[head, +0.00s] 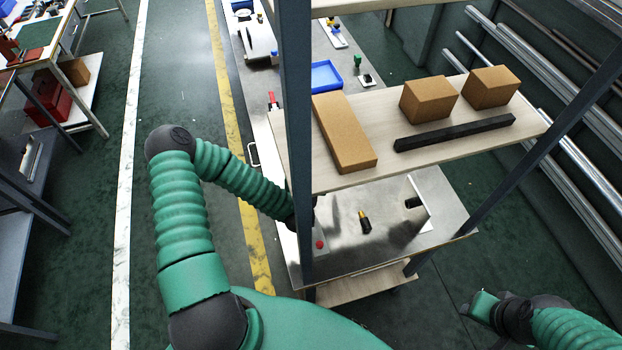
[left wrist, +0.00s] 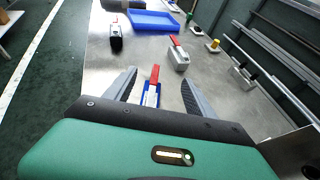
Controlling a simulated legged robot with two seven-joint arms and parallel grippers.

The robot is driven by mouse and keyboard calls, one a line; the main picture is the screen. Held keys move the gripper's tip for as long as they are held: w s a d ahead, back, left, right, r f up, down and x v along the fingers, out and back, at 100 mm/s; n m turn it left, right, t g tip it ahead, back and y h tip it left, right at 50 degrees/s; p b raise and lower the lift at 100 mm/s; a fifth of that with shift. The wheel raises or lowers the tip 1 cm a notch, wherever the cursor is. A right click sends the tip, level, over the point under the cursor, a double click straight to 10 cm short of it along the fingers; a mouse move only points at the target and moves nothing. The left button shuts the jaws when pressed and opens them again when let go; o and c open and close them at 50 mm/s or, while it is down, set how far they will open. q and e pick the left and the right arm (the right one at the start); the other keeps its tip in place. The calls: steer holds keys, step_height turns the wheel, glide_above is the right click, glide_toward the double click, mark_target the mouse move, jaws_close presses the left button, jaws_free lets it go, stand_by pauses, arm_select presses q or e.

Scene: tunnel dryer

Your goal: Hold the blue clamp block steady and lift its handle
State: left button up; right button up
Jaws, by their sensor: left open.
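In the left wrist view, the blue clamp block (left wrist: 152,98) stands on the metal bench between the fingers of my left gripper (left wrist: 158,80). Its red handle (left wrist: 154,76) sticks up from it. The fingers are spread, with a gap on each side of the block; no contact shows. The lower part of the block is hidden by my gripper body. In the head view, my left arm reaches behind the shelf post, and its gripper and the blue block are hidden. My right gripper (head: 483,306) is low at the right, away from the bench; its fingers cannot be made out.
A grey clamp (left wrist: 180,60) with a red handle stands behind the blue one. A black clamp (left wrist: 115,42) stands farther left. A blue tray (left wrist: 152,20) lies at the back. A shelf (head: 385,165) with boxes overhangs the bench, and a dark post (head: 296,120) stands beside my left arm.

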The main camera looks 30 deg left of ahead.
arm_select(q)
steer(key=f+b, duration=0.4)
steer(key=f, duration=0.1)
steer(key=a+f+b, duration=0.1)
steer(key=f+b, duration=0.1)
steer(key=shift+w+f, duration=0.15)
steer(key=shift+f, duration=0.1)
steer(key=shift+w, duration=0.25)
steer(key=x, duration=0.6)
steer(key=shift+w+a+f+p, duration=0.1)
steer(key=shift+w+f+p, duration=0.1)
steer(key=shift+p, duration=0.2)
steer(key=shift+w+a+f, duration=0.1)
steer(key=shift+w+a, duration=0.05)
steer(key=shift+a, duration=0.05)
steer(key=shift+d, duration=0.2)
steer(key=c, duration=0.6)
jaws_close()
steer(key=o, duration=0.5)
jaws_free()
steer(key=shift+a, duration=0.1)
